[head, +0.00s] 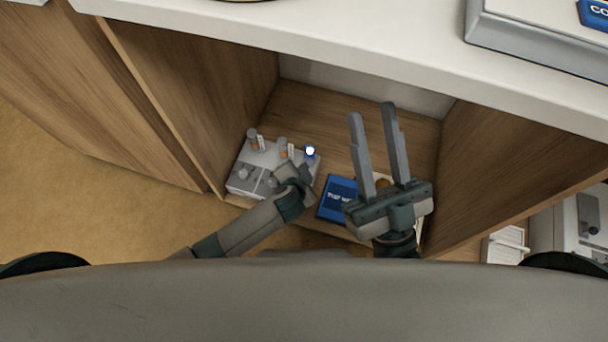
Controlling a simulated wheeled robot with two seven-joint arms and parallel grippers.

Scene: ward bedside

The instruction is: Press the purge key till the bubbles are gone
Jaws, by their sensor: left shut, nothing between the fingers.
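A pale grey box-shaped device (245,180) with several knobs and small white tags sits in the left part of an open wooden cabinet bay. A small round light, white with a blue rim (310,152), shows at its back right corner. My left gripper (294,172) is shut and empty over the device's right part and hides some of its top. I cannot tell whether it touches the device. The purge key and any bubbles cannot be made out. My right gripper (372,110) is open and empty, right of the device, its fingers pointing toward the cabinet's back.
A blue box with white lettering (336,196) lies between the device and my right gripper.

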